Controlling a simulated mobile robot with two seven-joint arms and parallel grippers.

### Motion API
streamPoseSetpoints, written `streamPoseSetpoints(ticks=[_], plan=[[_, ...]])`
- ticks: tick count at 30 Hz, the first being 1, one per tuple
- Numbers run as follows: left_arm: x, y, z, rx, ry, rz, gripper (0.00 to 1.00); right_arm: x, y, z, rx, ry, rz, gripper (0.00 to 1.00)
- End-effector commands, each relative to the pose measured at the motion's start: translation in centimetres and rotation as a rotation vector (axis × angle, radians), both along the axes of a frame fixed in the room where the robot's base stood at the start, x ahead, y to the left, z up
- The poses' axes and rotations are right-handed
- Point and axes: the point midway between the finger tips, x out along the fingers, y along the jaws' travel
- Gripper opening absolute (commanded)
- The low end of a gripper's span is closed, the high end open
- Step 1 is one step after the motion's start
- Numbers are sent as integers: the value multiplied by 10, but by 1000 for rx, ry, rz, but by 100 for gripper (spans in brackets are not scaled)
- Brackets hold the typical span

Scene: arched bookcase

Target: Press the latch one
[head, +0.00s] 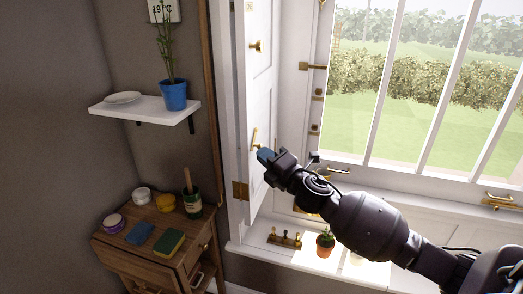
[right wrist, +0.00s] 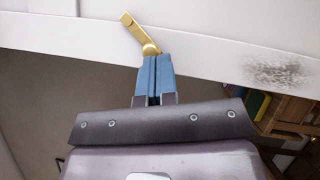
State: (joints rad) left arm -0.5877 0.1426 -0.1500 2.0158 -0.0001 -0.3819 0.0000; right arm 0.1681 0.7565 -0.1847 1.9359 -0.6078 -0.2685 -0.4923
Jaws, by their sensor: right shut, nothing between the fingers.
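A brass latch lever (head: 254,138) is on the white hinged panel beside the window, just above my right gripper (head: 265,155). In the right wrist view the latch (right wrist: 133,29) is a tilted brass bar with a rounded base. The blue fingertips of my right gripper (right wrist: 152,62) are together and empty, right at that base. I cannot tell whether they touch it. The latch's base is partly hidden by the fingertips. My left gripper is not in view.
The white panel (head: 263,90) has a brass knob (head: 256,46) higher up. A potted plant (head: 325,243) and a small rack of brass pieces (head: 285,239) stand on the sill below my right arm. A wooden cabinet (head: 165,233) with jars and sponges is at left, under a white shelf (head: 150,110).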

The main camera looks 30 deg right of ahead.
Motion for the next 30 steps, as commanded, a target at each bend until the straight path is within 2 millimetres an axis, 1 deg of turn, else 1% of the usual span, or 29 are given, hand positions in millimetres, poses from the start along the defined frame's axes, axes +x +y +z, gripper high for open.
streamPoseSetpoints(ticks=[1, 4, 30], plan=[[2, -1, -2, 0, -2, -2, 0, 1, 0, -3, -7, -5, 0, 0], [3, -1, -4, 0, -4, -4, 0, 1, -1, -4, -25, -20, -1, 0], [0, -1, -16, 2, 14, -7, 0, 5, -6, -6, -111, -98, 0, 0]])
